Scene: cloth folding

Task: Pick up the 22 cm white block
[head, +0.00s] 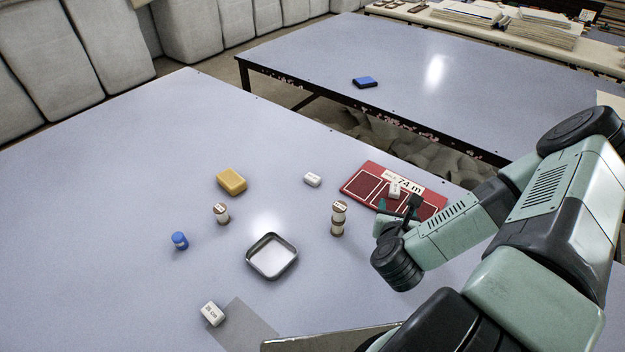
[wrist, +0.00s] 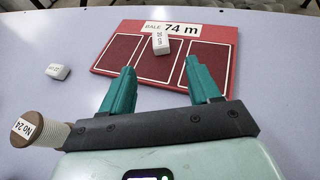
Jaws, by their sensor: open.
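Three white blocks with printed labels show in the head view. One white block (head: 394,190) lies on the red board, in its middle panel; in the wrist view this block (wrist: 161,43) has a label that looks like "20 cm". A second white block (head: 312,180) lies on the table left of the board; it also shows in the wrist view (wrist: 58,71), its label too small to read surely. A third white block (head: 213,314) lies at the front left, its label unclear. My gripper (head: 398,204) is open and empty over the board's near edge, its fingers (wrist: 160,68) pointing towards the block there.
The red board (head: 358,178) is marked "74 m". A spool (head: 338,218) stands just left of my gripper. A metal tray (head: 272,277), a second spool (head: 221,214), a blue spool (head: 180,241) and a yellow block (head: 231,181) are further left. The table's left side is clear.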

